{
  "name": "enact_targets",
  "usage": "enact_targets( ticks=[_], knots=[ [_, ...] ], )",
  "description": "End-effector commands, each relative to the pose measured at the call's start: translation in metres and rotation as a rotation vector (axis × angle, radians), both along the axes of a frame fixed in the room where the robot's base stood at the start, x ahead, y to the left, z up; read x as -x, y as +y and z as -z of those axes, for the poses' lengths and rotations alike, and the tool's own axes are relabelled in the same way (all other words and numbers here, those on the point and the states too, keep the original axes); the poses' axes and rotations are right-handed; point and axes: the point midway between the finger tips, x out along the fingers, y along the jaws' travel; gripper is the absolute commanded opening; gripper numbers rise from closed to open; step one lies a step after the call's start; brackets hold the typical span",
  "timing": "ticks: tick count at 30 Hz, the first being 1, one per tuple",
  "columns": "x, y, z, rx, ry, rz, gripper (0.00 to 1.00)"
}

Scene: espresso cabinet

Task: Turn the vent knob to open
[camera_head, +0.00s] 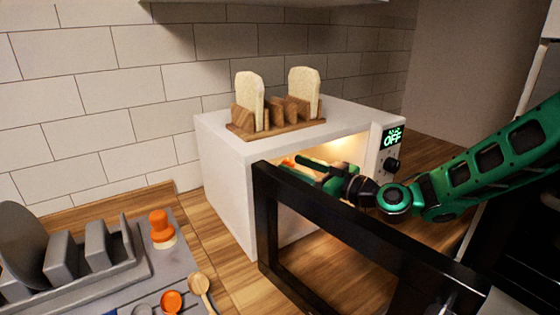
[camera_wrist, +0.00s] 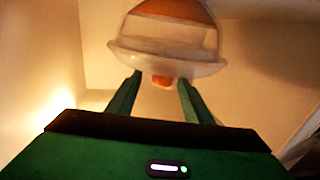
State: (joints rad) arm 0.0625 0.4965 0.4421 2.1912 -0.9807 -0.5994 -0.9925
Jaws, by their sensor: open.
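In the wrist view, a clear, dome-like cover (camera_wrist: 150,58) shows with an orange part (camera_wrist: 170,10) seen at its far side. A small orange knob (camera_wrist: 162,80), which looks like the vent knob, sticks out from the cover toward my gripper. My gripper (camera_wrist: 159,82) is open, with its two green fingertips on either side of this knob. I cannot tell whether they touch it. In the head view my gripper (camera_head: 312,167) reaches into the lit microwave (camera_head: 222,180). A bit of orange (camera_head: 288,162) shows beyond it. Most of the cover is hidden there.
The microwave's black-framed door (camera_head: 350,222) stands open in front of my arm. A wooden rack (camera_head: 245,130) with toast stands on top. At the left are a grey dish rack (camera_head: 75,265), an orange-topped object (camera_head: 162,228) and spoons (camera_head: 200,285).

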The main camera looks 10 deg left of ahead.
Motion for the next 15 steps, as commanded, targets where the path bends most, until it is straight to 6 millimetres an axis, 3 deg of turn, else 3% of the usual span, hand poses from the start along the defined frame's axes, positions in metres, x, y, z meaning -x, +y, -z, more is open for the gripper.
enact_targets(
  ticks=[6,15],
  knots=[
    [-0.013,0.041,0.000,0.000,-0.001,-0.011,0.46],
    [-0.024,0.065,0.000,0.000,0.000,-0.011,0.46]
  ],
)
